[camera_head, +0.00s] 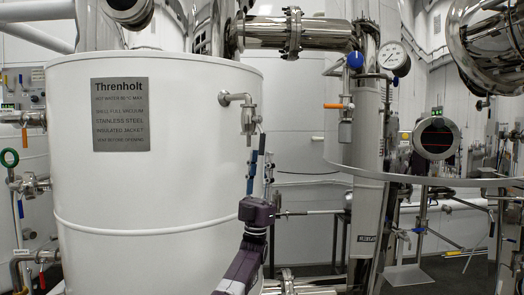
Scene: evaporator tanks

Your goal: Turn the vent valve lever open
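A small steel valve (248,118) hangs from an elbow pipe on the right side of the big white tank (165,180). A narrow blue lever (262,143) points down beside it. No label shows on this valve, so I cannot tell for sure that it is the vent valve. My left gripper (251,180) points up just below the valve, at the end of my purple arm. Its fingers are thin and seen almost edge-on. I cannot tell whether they are open or touch the lever. My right gripper is not in view.
An orange-handled valve (338,106) and a pressure gauge (394,60) sit to the right by a thick steel pipe (366,170). The tank wall stands close left of my gripper.

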